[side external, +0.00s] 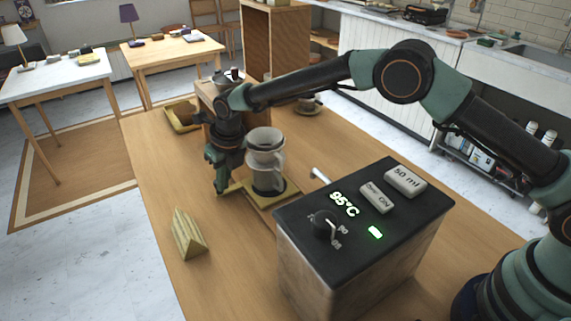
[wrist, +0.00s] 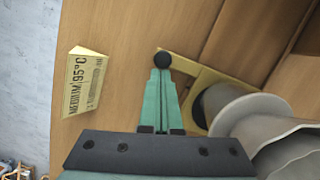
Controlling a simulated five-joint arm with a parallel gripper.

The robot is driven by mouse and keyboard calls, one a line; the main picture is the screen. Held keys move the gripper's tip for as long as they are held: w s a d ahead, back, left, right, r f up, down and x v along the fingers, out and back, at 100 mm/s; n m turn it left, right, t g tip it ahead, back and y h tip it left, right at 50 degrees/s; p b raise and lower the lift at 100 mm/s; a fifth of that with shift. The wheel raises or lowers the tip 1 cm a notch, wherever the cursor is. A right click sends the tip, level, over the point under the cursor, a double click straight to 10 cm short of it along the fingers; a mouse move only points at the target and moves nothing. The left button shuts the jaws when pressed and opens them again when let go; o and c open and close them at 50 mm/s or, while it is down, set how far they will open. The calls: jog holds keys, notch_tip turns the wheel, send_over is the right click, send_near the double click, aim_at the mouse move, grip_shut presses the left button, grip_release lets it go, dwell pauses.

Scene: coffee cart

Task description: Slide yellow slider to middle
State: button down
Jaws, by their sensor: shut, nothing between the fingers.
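The yellow slider (side external: 271,200) is a flat frame on the wooden table, under a glass carafe with a cone dripper on top. In the wrist view the slider (wrist: 190,68) has an arm ending in a round black knob (wrist: 162,60). My gripper (side external: 220,190) points down at the slider's left end, with its teal fingers shut and empty. In the wrist view the fingertips of my gripper (wrist: 161,73) are right by the knob. I cannot tell whether they touch it. The carafe (side external: 268,178) stands to the right of my gripper and hides part of the slider.
A black-topped machine (side external: 300,212) showing 95°C stands at the front right. A wooden tray (side external: 181,119) lies behind. The table between sign and slider is clear.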

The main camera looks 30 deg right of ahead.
jog(key=shift+w, duration=0.4)
jog(key=shift+s+d, duration=0.1)
jog(key=shift+s+d, duration=0.2)
jog(key=shift+s, duration=0.55)
jog(key=shift+s+d+r, duration=0.15)
jog(key=shift+s, duration=0.45)
jog(key=shift+s+d+r, duration=0.15)
jog(key=shift+s, duration=0.4)
jog(key=s+d+r+m, duration=0.2)
jog(key=d+r+m, duration=0.25)
jog(key=r, duration=0.35)
jog(key=s+d+r+m, duration=0.3)
jog(key=d+r+m, duration=0.15)
jog(key=r, duration=0.35)
jog(key=s+d+r+m+t, duration=0.1)
jog(key=s+d+r+m, duration=0.1)
jog(key=s+d+m, duration=0.6)
jog(key=s+d+r+m+t+h, duration=0.1)
jog(key=s+d+m, duration=0.7)
jog(key=m, duration=1.4)
jog(key=shift+s+d+r+t, duration=0.35)
jog(key=shift+s+r+t, duration=0.2)
jog(key=shift+s, duration=0.4)
